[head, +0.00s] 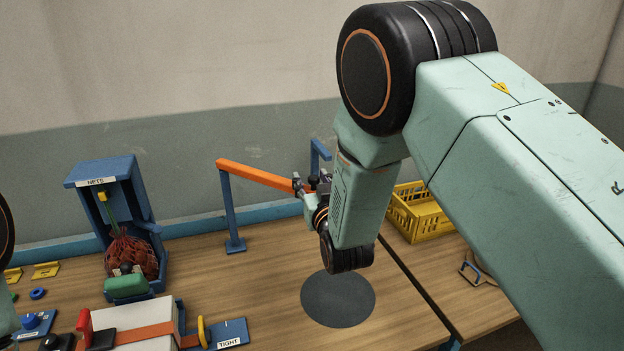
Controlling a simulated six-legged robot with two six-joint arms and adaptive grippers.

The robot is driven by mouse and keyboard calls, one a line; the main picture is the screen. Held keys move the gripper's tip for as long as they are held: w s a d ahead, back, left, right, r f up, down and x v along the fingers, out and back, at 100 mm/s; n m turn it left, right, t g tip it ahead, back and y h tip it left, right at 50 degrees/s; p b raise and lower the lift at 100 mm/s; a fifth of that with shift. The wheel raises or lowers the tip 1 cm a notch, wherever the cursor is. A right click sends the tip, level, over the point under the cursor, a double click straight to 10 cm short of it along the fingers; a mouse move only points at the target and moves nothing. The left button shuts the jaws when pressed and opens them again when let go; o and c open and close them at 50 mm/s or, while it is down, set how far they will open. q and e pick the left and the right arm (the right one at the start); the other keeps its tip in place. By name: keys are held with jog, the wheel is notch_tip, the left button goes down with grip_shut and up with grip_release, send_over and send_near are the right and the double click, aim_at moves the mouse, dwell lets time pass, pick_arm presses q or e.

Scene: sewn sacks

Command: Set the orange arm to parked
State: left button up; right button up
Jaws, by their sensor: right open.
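The orange arm (255,174) is a long bar. Its left end sits on top of a blue post (230,210) with a foot on the wooden table, and it slopes down to the right. A second blue post (318,157) stands behind my right wrist. My right gripper (304,186) is open at the right end of the orange arm. I cannot tell whether its fingers are around the bar or only beside it. My wrist hides the bar's far end. Only part of my left arm shows at the left edge; its gripper is out of view.
A blue stand labelled NETS (95,182) holds a red net sack (130,256) at the left. A white block with an orange strap (145,332) lies in front. A dark round disc (338,298) is on the table. A yellow crate (415,215) stands at the right.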

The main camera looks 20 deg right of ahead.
jog(key=shift+w+d+f, duration=0.15)
jog(key=shift+d, duration=0.3)
jog(key=shift+s+a, duration=0.2)
jog(key=shift+a, duration=0.3)
jog(key=c, duration=0.6)
jog(key=shift+w+d, duration=0.1)
jog(key=shift+d, duration=0.25)
grip_shut()
jog(key=shift+a, duration=0.15)
